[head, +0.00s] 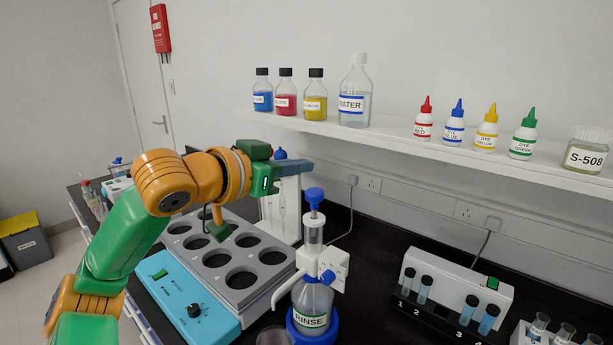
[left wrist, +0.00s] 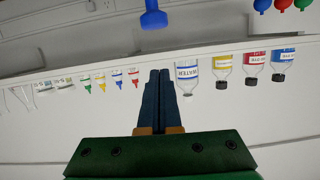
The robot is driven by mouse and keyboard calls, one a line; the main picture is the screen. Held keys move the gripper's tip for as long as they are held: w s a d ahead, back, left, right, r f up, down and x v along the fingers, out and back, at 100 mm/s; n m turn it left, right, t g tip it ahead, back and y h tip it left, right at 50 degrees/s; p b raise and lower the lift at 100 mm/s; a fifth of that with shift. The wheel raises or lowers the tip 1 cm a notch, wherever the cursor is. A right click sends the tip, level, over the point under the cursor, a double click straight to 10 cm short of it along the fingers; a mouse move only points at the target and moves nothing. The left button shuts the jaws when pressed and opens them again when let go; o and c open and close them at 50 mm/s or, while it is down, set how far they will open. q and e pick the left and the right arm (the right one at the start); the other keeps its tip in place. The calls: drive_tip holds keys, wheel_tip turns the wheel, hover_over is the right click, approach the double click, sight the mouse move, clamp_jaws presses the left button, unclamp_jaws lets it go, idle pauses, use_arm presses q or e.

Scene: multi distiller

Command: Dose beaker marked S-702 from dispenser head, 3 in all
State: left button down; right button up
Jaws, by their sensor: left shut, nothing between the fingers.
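My left gripper (head: 306,168) is shut and empty, up and left of the dispenser; its closed fingers also show in the left wrist view (left wrist: 160,74). The dispenser head (head: 314,198) is a blue knob on a clear cylinder, on top of a bottle labelled RINSE (head: 312,302). A blue knob (left wrist: 152,17) shows beyond the fingertips in the wrist view. A clear beaker (head: 275,337) is cut off by the bottom edge, below the white spout; I see no marking on it. No S-702 label can be read. My right gripper is not in view.
A grey block with round wells (head: 225,250) and a blue control unit (head: 185,300) stand left of the dispenser. The wall shelf (head: 400,139) holds several bottles and a jar marked S-508 (head: 587,152). A white vial rack (head: 455,290) stands right; dark bench between is clear.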

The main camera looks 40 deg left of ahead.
sight(311, 200)
use_arm(q)
drive_tip(key=f, duration=0.1)
drive_tip(key=w+f+b, duration=0.1)
drive_tip(key=f, duration=0.1)
drive_tip(key=w+f+b, duration=0.1)
drive_tip(key=shift+d+f, duration=0.1)
drive_tip(key=shift+f, duration=0.1)
drive_tip(key=shift+d, duration=0.1)
wheel_tip(311, 200, down, 3)
drive_tip(key=b, duration=0.2)
drive_tip(key=shift+r+b, duration=0.1)
drive_tip(key=shift+b, duration=0.2)
